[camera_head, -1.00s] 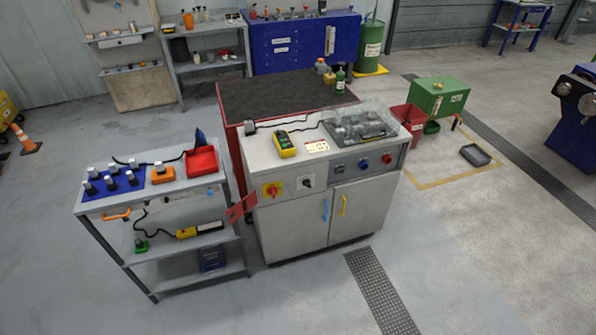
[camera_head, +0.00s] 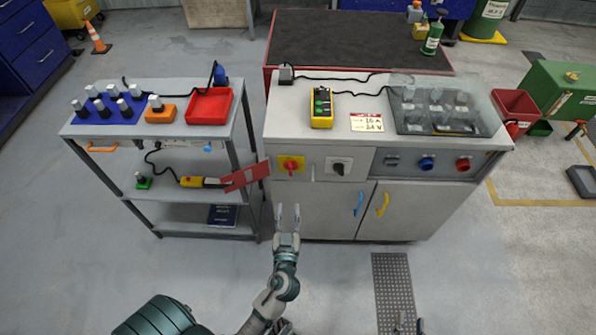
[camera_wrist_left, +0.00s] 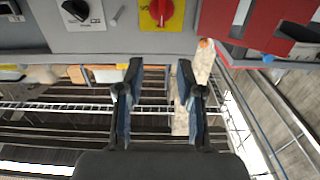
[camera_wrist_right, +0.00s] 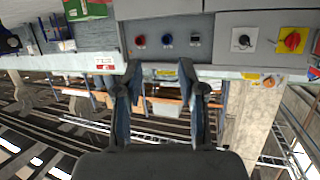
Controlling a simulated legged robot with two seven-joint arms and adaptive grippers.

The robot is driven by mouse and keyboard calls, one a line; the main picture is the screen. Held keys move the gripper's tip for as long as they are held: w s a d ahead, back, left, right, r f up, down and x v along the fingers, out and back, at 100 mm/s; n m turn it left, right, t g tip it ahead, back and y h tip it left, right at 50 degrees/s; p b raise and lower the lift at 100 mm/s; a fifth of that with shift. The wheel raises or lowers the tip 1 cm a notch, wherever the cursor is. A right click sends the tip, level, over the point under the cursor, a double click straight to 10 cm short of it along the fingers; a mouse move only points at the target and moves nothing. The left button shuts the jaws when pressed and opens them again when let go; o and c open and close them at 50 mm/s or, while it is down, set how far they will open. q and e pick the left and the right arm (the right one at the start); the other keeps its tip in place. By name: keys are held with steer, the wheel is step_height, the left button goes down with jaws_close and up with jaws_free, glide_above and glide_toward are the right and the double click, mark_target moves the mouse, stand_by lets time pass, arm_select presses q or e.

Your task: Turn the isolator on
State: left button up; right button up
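The isolator is a red rotary knob on a yellow plate (camera_head: 291,166), at the left of the grey cabinet's front. It also shows at the top of the left wrist view (camera_wrist_left: 160,10); its on/off marking is too small to read. A black selector switch (camera_head: 338,167) sits just right of it in the head view. My left gripper (camera_head: 288,208) is open and empty, below the isolator and apart from it. My right gripper is open and empty in the right wrist view (camera_wrist_right: 160,78); only its tips show at the bottom edge of the head view (camera_head: 409,324).
A red plate (camera_head: 246,176) juts out left of the isolator, beside the grey shelf trolley (camera_head: 180,146). Blue and red buttons (camera_head: 427,163) are on the cabinet's right.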

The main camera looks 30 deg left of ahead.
mark_target(291, 168)
arm_select(q)
steer(key=x, duration=1.4)
steer(key=shift+w+a+f, duration=0.1)
steer(key=shift+w+f, duration=0.05)
steer(key=shift+w+a, duration=0.25)
steer(key=shift+w, duration=0.15)
arm_select(e)
steer(key=shift+s+d+f+g, duration=0.1)
steer(key=shift+s+f+g, duration=0.2)
steer(key=shift+f+g, duration=0.15)
steer(key=shift+s+d+f+g, duration=0.1)
steer(key=shift+s+f+g, duration=0.2)
steer(key=shift+f, duration=0.25)
arm_select(q)
jaws_close()
